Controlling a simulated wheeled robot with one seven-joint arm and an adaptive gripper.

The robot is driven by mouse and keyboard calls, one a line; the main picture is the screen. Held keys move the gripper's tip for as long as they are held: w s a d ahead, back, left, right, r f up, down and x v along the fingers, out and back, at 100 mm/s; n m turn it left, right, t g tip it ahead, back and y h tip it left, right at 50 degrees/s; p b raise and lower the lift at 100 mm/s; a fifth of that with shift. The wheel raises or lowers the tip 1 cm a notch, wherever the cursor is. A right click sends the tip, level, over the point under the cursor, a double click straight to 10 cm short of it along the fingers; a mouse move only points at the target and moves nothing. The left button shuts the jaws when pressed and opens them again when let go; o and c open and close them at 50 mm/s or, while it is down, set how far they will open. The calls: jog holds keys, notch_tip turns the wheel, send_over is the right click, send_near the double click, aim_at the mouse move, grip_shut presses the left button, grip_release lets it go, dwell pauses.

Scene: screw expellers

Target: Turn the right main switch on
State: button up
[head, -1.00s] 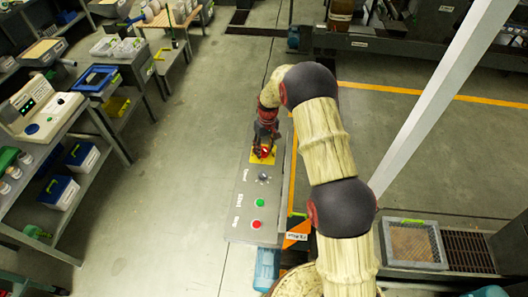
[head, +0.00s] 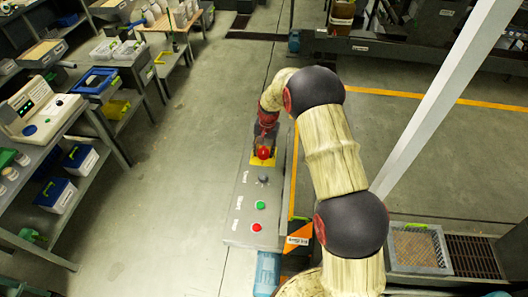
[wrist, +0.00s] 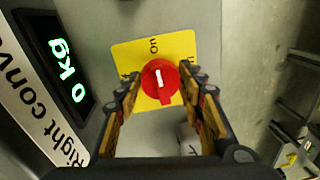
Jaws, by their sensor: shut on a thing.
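The right main switch is a red rotary knob (wrist: 160,80) on a yellow plate (wrist: 126,55). It also shows in the head view (head: 264,153) at the far end of the grey panel. In the wrist view its white mark lies toward the plate's upper lettering and its grip bar points down. The plate's other lettering is partly hidden. My gripper (wrist: 161,84) has one finger on each side of the knob and is shut on it. In the head view my gripper (head: 265,140) is at the knob.
The panel (head: 240,215) also has a grey knob (head: 263,179), a green button (head: 260,205) and a red button (head: 256,227). A display (wrist: 66,75) reads 0 kg beside the plate. Shelves with boxes (head: 58,194) stand at left; the floor between is clear.

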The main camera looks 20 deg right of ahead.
aim_at(266, 153)
jog(key=shift+m, duration=0.5)
jog(key=o, duration=1.2)
notch_tip(266, 153, up, 12)
jog(key=shift+s+d, duration=0.25)
jog(key=shift+d, duration=0.15)
